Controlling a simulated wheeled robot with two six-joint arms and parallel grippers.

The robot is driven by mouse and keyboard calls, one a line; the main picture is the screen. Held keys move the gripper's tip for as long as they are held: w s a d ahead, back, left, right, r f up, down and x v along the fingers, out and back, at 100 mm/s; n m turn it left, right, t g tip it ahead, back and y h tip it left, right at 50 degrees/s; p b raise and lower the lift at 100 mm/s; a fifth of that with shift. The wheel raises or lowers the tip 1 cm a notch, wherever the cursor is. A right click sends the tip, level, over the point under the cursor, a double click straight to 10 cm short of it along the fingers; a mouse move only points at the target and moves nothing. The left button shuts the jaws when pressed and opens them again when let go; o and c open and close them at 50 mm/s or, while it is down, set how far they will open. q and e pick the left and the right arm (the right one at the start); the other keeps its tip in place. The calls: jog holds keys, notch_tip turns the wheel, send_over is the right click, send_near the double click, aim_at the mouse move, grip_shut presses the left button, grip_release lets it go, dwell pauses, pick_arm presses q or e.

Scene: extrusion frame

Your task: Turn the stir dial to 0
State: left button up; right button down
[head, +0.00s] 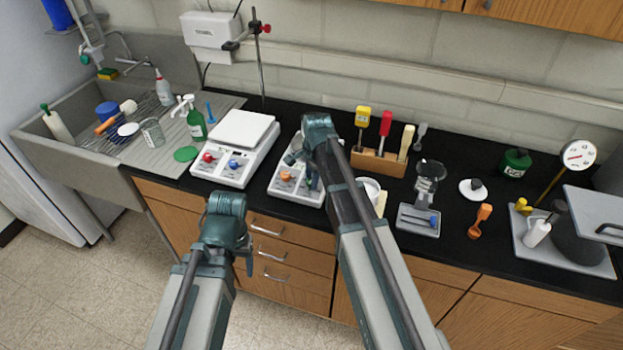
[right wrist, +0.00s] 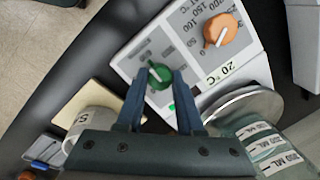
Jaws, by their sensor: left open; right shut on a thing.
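The hotplate with the orange dial (head: 285,177) stands on the black bench in the middle of the head view. In the right wrist view its panel shows an orange dial (right wrist: 220,32) with temperature numbers, a green dial (right wrist: 160,73) and a 20 °C display (right wrist: 218,74). The green dial, which looks like the stir dial, has a white pointer line; its scale is partly hidden. My right gripper (right wrist: 160,85) is shut on the green dial, one finger on each side. My left gripper (head: 247,264) is open and empty in front of the drawers, below the bench edge.
A second hotplate (head: 232,150) with red and blue dials stands to the left. A wooden rack (head: 378,162) with colored-handled tools is behind on the right. A white cup (right wrist: 95,122) and a glass beaker (right wrist: 262,135) stand close to my right gripper.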

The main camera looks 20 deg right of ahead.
jog(key=shift+n, duration=0.3)
jog(key=n+g, duration=0.1)
jog(key=n, duration=0.4)
jog(key=shift+w+n, duration=0.15)
jog(key=shift+n, duration=0.15)
jog(key=n+h, duration=0.1)
jog(key=n, duration=0.4)
jog(key=shift+a, duration=0.15)
jog(key=n+h, duration=0.1)
jog(key=n, duration=0.5)
jog(key=shift+a+n, duration=0.1)
jog(key=shift+n, duration=0.2)
jog(key=n+h, duration=0.1)
jog(key=n, duration=0.4)
jog(key=shift+n, duration=0.3)
jog(key=c, duration=0.5)
grip_release()
jog(key=shift+c, duration=0.2)
